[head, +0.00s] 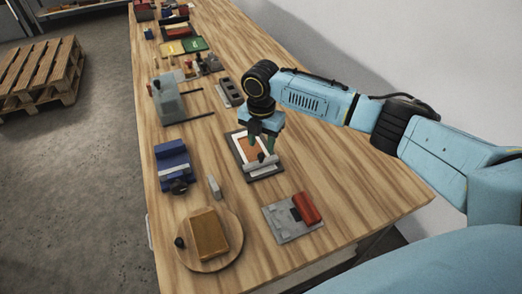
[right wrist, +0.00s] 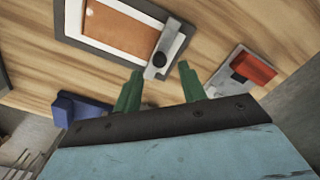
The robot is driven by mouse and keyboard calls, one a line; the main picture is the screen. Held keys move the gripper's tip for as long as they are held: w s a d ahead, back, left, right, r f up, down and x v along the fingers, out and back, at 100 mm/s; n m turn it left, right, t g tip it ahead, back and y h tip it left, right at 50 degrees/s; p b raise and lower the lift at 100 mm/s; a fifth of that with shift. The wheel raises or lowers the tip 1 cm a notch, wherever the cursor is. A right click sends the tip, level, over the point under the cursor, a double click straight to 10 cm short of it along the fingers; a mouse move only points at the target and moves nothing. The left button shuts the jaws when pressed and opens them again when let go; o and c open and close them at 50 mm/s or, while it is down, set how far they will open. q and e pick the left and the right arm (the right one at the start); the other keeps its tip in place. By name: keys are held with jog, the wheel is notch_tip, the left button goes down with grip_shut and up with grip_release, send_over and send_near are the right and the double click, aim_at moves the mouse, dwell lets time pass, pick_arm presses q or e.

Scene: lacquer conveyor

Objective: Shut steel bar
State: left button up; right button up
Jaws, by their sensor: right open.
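The steel bar (head: 261,164) is a short grey piece lying across the near end of a white-framed orange panel on a dark board (head: 267,175). In the right wrist view the bar (right wrist: 174,42) crosses the panel's end, with a dark round spot near its lower end. My right gripper (head: 262,150) has green fingers and points down over the panel, close to the bar. In the right wrist view the open fingers (right wrist: 160,70) are on either side of the bar's lower end, with nothing held between them. Whether they touch it cannot be told. My left gripper is out of view.
A grey plate with a red block (head: 306,208) lies near right. A blue vise (head: 172,165), a round wooden board (head: 233,248) with a brown block and a grey machine (head: 168,100) stand left. More fixtures line the far table. Bare wood lies right of the panel.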

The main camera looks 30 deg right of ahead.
aim_at(261, 154)
jog(key=shift+f, duration=2)
grip_shut()
